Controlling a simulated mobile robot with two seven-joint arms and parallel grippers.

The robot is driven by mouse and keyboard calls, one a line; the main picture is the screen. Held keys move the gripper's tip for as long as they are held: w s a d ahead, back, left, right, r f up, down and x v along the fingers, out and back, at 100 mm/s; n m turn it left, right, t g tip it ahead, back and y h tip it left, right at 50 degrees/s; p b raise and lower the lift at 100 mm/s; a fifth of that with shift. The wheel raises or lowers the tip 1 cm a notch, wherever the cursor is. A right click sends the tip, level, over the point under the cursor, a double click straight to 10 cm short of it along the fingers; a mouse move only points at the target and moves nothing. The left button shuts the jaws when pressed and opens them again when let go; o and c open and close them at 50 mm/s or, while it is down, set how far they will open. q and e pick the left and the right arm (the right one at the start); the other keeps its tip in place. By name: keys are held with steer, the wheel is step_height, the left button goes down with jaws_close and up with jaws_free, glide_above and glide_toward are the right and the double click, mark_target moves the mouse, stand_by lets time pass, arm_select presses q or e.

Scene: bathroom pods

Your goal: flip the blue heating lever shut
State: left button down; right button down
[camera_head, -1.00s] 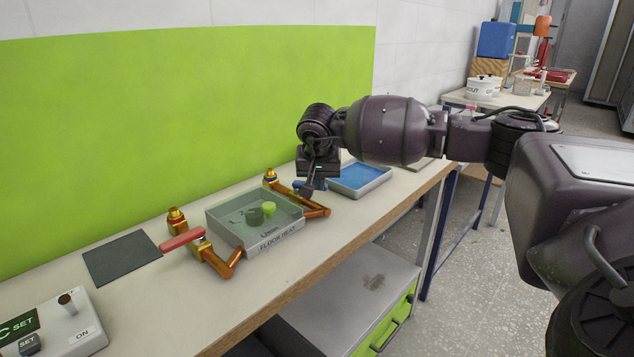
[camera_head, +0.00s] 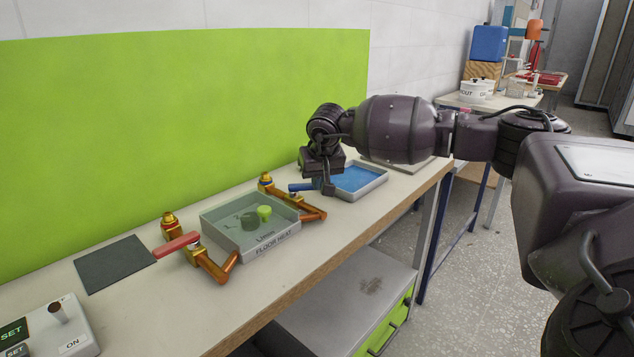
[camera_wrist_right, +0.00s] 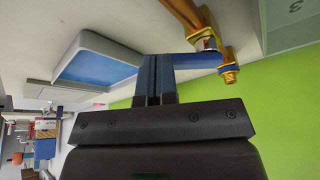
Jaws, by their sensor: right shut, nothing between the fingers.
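The blue heating lever (camera_head: 301,187) sits on the brass pipe (camera_head: 311,214) at the far right side of the floor-heat box. It points right, toward the blue tray. In the right wrist view the blue lever (camera_wrist_right: 199,61) runs from the brass valve (camera_wrist_right: 229,70) to the fingers. My right gripper (camera_head: 328,188) is shut and empty, at the lever's free end. In the right wrist view its fingers (camera_wrist_right: 156,65) are together and overlap the lever's end; I cannot tell whether they touch it. My left gripper is not in view.
The floor-heat box (camera_head: 272,252) with green knobs stands between the pipes. A red lever (camera_head: 176,244) sits on the near pipe. The blue-bottomed tray (camera_head: 372,190) lies close to my right gripper. A dark mat (camera_head: 112,264) and a switch box (camera_head: 82,329) lie at left.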

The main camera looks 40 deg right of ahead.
steer(key=shift+w+d+f+n, duration=0.1)
steer(key=shift+d+n, duration=0.05)
steer(key=shift+n, duration=0.15)
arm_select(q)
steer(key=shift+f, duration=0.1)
arm_select(e)
steer(key=shift+w+d, duration=0.2)
steer(key=shift+d, duration=0.05)
arm_select(q)
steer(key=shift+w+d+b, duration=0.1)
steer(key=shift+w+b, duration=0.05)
steer(key=shift+b, duration=0.25)
arm_select(e)
steer(key=shift+w+d, duration=0.25)
arm_select(q)
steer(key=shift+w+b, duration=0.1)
steer(key=shift+b, duration=0.25)
arm_select(e)
steer(key=shift+w+d, duration=0.4)
steer(key=shift+w, duration=0.15)
stand_by(0.5)
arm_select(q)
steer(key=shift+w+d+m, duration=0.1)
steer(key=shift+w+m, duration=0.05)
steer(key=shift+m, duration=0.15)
arm_select(e)
steer(key=shift+w+d, duration=0.1)
steer(key=shift+w, duration=0.15)
stand_by(0.5)
